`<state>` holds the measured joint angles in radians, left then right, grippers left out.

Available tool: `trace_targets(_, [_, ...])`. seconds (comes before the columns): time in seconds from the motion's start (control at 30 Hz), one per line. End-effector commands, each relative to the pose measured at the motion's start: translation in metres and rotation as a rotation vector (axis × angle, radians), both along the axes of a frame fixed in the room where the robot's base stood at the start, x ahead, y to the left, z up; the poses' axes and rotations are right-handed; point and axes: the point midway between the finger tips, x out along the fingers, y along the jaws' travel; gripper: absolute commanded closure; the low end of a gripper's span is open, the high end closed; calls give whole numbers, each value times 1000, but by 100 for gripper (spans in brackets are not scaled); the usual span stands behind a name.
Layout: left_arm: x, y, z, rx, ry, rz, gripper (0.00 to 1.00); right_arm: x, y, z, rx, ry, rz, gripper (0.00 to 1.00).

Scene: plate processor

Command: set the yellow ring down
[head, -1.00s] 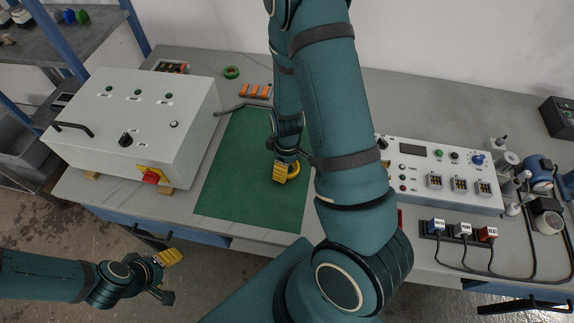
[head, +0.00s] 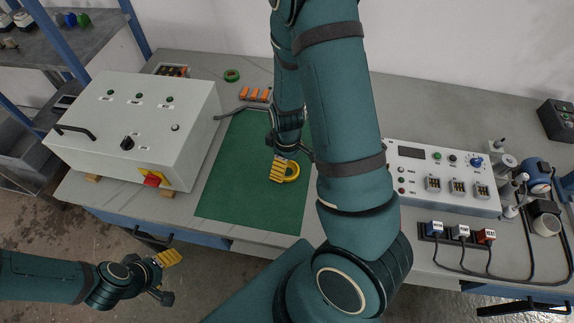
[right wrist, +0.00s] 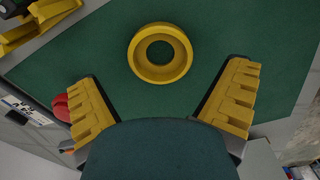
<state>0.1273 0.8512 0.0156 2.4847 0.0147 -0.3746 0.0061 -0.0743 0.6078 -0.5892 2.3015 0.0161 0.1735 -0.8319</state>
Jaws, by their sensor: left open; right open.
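The yellow ring (head: 294,172) lies on the green mat (head: 235,165), near the mat's right side in the head view. In the right wrist view the whole ring (right wrist: 160,76) shows flat on the mat, with its hole facing the camera. My right gripper (head: 279,171) is at the ring, its yellow fingers partly covering it in the head view. In the right wrist view its fingers are spread wide, with the ring between and beyond them and visible gaps on both sides. My left gripper (head: 167,268) is open and empty off the bench's front edge.
A grey switch box (head: 150,115) with a red knob stands left of the mat. A control panel (head: 445,180) stands right, behind labelled plugs (head: 462,231). A green ring (head: 232,75) and orange pieces (head: 256,94) lie behind the mat. The mat's front left is clear.

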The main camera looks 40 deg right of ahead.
Motion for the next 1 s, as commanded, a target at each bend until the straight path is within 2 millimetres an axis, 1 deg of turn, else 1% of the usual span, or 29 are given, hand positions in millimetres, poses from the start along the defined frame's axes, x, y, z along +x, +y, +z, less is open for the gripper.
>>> trace_targets(0.03, [1,0,6,0,-2,2,37,1,0,15,-1,-6,3,2])
trace_targets(0.2, [3,1,17,1,-6,6,37,1,1,51,0,-4,2,2])
trace_targets(0.3, [3,1,23,-1,-7,5,37,1,0,68,0,-4,2,2])
trace_targets(0.4, [3,1,27,-2,-7,4,37,1,1,80,0,-3,2,2])
trace_targets(0.5, [3,2,30,-2,-7,4,37,0,0,87,1,-2,1,2])
trace_targets(0.6, [2,2,30,-3,-8,4,37,0,0,90,0,-1,0,2])
trace_targets(1.0, [2,2,30,-3,-7,4,37,0,0,90,0,0,0,2])
